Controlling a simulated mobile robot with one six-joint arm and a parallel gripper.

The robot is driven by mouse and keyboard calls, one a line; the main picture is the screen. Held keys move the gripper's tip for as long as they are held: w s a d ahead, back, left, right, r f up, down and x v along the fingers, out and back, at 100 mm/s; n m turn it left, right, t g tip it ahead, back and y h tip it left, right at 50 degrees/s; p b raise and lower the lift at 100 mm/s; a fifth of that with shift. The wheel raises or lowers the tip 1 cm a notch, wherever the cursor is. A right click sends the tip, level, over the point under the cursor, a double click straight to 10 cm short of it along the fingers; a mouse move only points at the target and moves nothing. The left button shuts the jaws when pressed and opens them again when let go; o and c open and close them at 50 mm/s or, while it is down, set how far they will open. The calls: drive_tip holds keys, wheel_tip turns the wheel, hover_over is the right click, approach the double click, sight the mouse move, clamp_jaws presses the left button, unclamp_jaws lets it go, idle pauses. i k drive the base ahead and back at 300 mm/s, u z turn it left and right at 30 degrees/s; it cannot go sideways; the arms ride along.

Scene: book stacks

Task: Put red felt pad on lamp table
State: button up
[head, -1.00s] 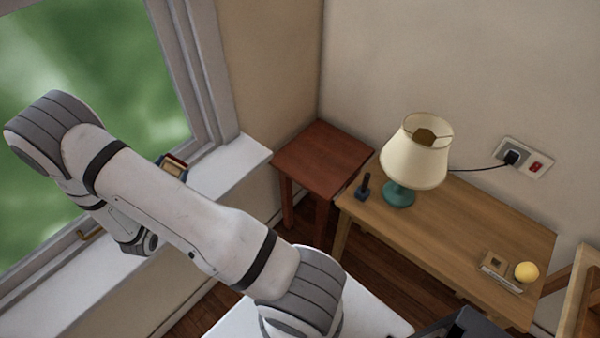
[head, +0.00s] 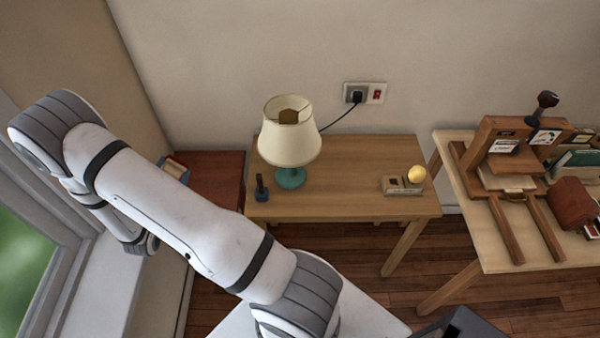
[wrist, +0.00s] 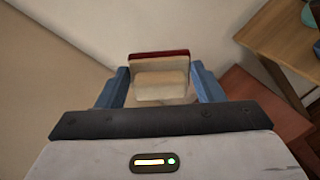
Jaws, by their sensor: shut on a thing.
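The red felt pad (wrist: 160,56) shows in the wrist view as a dark red strip along the far edge of a cream block (wrist: 162,84). My gripper (wrist: 162,76) is shut on this piece, with one blue finger on each side. In the head view my gripper (head: 174,164) is partly hidden behind my arm, in front of the red-brown side table. The lamp table (head: 350,185) is light wood and stands to the right of my gripper. The piece is held up, apart from the lamp table.
A workbench (head: 480,240) with a wooden press stands right.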

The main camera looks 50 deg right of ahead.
sight(404, 150)
drive_tip(key=z, duration=0.45)
drive_tip(key=k, duration=0.55)
drive_tip(key=u, duration=0.3)
drive_tip(key=i, duration=0.15)
drive_tip(key=z, duration=2.5)
drive_tip(key=i, duration=1.05)
drive_tip(key=u, duration=0.45)
